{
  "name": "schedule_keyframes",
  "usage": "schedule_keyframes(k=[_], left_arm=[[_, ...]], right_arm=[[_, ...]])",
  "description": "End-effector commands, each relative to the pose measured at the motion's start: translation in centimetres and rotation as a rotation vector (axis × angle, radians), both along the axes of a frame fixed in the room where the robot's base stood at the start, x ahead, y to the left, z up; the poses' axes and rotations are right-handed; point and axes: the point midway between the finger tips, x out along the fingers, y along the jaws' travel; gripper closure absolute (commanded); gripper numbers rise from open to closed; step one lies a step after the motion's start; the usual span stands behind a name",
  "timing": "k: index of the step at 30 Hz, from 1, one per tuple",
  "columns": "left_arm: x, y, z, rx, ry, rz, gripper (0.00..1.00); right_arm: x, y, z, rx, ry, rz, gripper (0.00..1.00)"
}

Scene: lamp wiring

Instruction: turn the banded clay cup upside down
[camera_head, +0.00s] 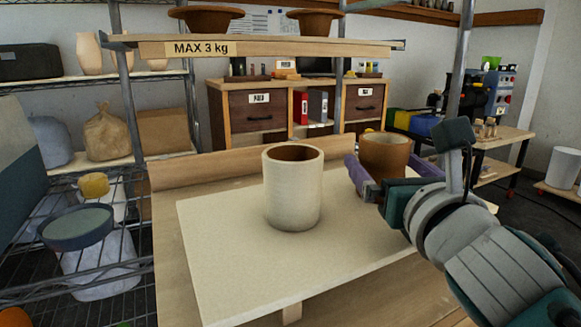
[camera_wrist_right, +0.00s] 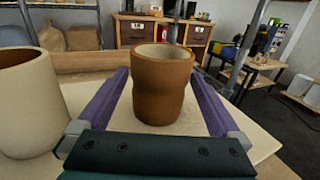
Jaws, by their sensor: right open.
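A brown clay cup (camera_head: 386,150) with a pale inside stands upright, mouth up, on the pale board (camera_head: 235,275). In the right wrist view the brown cup (camera_wrist_right: 162,85) has a slight waist. A taller cream cup (camera_head: 293,190) with a brown inside stands upright to its left; its side also shows in the right wrist view (camera_wrist_right: 30,105). I see no clear bands on either cup. My right gripper (camera_head: 392,172) is open, its purple fingers on both sides of the brown cup, with gaps visible in the wrist view. My left gripper is out of view.
A shelf (camera_head: 300,48) marked MAX 3 kg, with bowls on it, hangs over the back of the board. A wire rack (camera_head: 40,240) with jars and bags stands at the left. The front of the board is clear.

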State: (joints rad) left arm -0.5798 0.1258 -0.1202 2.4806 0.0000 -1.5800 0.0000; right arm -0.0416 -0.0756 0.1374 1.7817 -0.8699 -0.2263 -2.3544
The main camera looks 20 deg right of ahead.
Motion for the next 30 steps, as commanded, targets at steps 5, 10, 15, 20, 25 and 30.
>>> schedule_keyframes(k=[5,10,15,20,25,30], left_arm=[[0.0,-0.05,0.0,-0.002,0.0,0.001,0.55],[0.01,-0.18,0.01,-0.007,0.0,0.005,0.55],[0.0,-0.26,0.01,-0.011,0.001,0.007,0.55],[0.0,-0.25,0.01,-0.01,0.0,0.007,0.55],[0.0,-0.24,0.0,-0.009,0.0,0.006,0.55],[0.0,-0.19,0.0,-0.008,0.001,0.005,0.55]], right_arm=[[-0.03,0.0,0.0,0.0,0.0,0.0,0.12],[-0.04,0.01,0.0,0.0,0.0,0.0,0.31],[-0.05,0.02,0.0,0.0,0.0,0.0,0.51],[-0.05,0.02,0.0,0.0,0.0,0.0,0.69],[-0.04,0.02,0.01,0.0,0.0,0.0,0.88],[-0.02,0.03,0.11,-0.001,-0.003,0.001,1.0]])
